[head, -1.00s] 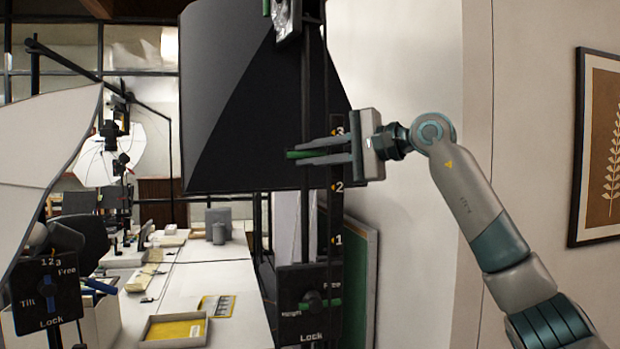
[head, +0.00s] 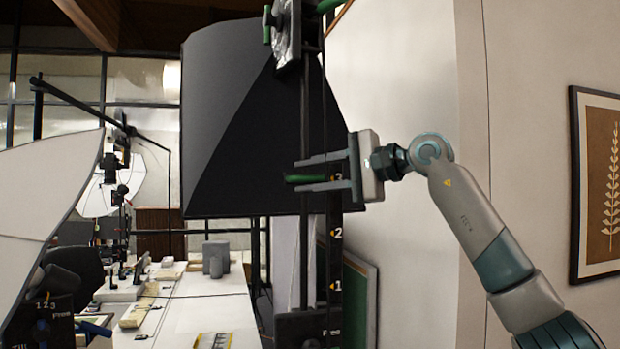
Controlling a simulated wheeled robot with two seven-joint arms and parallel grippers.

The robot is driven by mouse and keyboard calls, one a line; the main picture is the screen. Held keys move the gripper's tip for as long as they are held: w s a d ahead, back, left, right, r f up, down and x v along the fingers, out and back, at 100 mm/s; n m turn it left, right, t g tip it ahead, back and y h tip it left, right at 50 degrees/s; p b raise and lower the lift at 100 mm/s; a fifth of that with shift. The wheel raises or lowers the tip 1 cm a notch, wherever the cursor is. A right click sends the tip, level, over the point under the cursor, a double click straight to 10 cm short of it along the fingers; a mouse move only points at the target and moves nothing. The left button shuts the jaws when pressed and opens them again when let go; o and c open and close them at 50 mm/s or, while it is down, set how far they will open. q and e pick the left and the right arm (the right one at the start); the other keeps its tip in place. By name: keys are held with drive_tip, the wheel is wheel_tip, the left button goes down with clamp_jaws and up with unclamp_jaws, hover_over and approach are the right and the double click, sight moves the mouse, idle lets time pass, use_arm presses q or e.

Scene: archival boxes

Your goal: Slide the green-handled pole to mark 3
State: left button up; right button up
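The green handle (head: 305,179) of the pole lies between the fingers of my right gripper (head: 296,175). The fingers are spread, one above and one below it, with a visible gap above the handle. The handle looks about level with mark 3 (head: 339,177) on the black scale strip (head: 335,258), partly hidden by the gripper. Marks 2 and 1 show lower on the strip. The dark lock panel (head: 298,328) is cut off at the bottom; "Free" is readable, but its lever is not visible. My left gripper is not in view.
A large black softbox (head: 245,110) hangs behind the pole. A white wall (head: 400,80) stands behind my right arm. A long white table (head: 195,305) runs at lower left, beside a pale panel (head: 45,195) and another dark control panel (head: 45,325).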

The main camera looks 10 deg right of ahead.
drive_tip(key=shift+f, duration=0.1)
drive_tip(key=shift+s+d+b, duration=0.45)
drive_tip(key=shift+d+b, duration=0.1)
drive_tip(key=shift+d, duration=0.05)
drive_tip(key=b+v, duration=0.6)
drive_tip(key=v, duration=1)
